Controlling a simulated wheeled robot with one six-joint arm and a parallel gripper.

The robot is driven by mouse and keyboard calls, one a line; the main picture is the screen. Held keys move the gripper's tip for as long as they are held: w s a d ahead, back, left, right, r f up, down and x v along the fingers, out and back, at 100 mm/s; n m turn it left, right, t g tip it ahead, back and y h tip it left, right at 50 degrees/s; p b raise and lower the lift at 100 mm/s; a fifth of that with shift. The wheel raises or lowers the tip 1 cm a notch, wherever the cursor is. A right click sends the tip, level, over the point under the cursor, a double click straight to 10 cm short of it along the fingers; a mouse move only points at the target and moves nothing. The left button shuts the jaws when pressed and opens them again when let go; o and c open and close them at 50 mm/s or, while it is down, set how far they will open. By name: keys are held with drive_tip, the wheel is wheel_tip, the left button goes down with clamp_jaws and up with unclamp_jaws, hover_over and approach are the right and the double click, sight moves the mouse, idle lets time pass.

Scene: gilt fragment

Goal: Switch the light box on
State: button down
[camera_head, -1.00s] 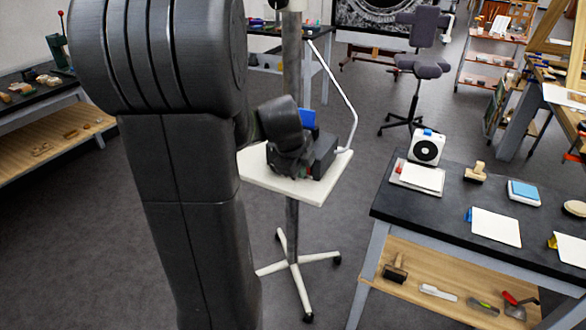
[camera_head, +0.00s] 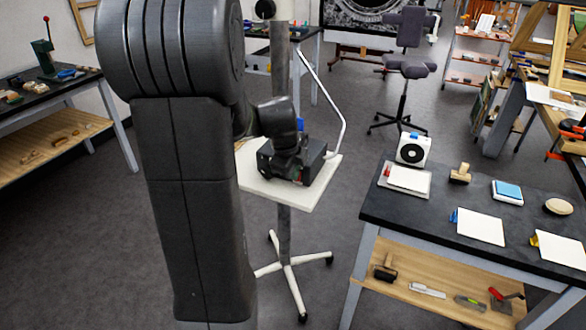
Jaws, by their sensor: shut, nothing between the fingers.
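A black box (camera_head: 316,161) sits on the white top of a wheeled stand (camera_head: 302,199), near the middle of the view. It may be the light box, but I cannot tell for sure. Small red and green spots show low on its front side; I cannot make out a switch. My gripper (camera_head: 291,173) is shut and empty, pointing down in front of the box. It overlaps the box in the picture, and I cannot tell if they touch. A bit of blue shows behind the wrist.
A dark-topped bench (camera_head: 400,217) stands at right with a white round-faced device (camera_head: 414,149), pads and cards. A bent white rod (camera_head: 334,92) rises beside the box. A left bench (camera_head: 48,93) holds tools. An office chair (camera_head: 408,70) stands behind. Grey floor lies between.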

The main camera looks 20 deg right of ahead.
drive_tip(key=shift+r, duration=0.1)
drive_tip(key=shift+r+p, duration=0.35)
drive_tip(key=shift+r, duration=0.35)
drive_tip(key=shift+s, duration=0.1)
